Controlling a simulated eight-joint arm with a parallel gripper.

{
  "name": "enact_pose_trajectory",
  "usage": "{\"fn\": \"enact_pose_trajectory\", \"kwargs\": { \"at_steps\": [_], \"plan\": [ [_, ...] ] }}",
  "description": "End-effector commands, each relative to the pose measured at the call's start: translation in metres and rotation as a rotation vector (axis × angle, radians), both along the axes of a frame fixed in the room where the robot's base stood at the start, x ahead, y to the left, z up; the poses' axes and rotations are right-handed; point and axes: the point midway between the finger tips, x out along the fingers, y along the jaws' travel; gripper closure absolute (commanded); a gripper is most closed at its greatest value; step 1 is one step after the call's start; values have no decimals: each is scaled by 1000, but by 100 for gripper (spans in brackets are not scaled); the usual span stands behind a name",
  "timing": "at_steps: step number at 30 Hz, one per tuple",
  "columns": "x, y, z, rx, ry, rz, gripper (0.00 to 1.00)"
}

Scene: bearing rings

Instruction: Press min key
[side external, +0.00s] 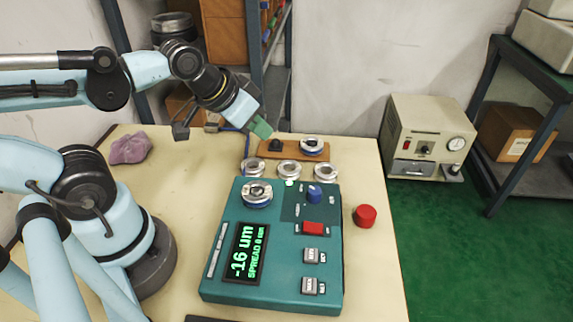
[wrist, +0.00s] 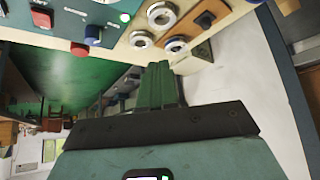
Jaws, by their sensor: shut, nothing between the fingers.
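The teal gauge box (side external: 230,290) stands on the table, its display reading "-16 um" and "SPREAD 0 um". Two grey keys, an upper one (side external: 312,256) and a lower one (side external: 312,286), sit at its right front; their small lettering is hard to read, so I cannot tell surely which is min. A red key (side external: 313,228) and a blue knob (side external: 315,194) sit behind them. A ring (side external: 257,190) rests on the box's back left. My gripper (side external: 260,130) is shut and empty, above the table behind the box, away from the keys. Its green fingers also show in the wrist view (wrist: 160,85).
Several metal rings (side external: 289,171) lie behind the box. A wooden board (side external: 293,152) there holds another ring and a black knob. A red cylinder (side external: 365,216) stands to the right, a purple lump (side external: 130,147) to the left. Space above the keys is clear.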

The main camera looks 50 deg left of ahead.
Motion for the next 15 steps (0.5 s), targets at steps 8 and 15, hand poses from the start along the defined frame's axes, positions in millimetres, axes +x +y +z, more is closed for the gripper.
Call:
{"fn": "enact_pose_trajectory", "kwargs": {
  "at_steps": [8, 15],
  "plan": [
    [0, 0, 0, 1, 0, 2, 100],
    [3, -26, 8, -91, 78, 57, 100]
  ]
}}
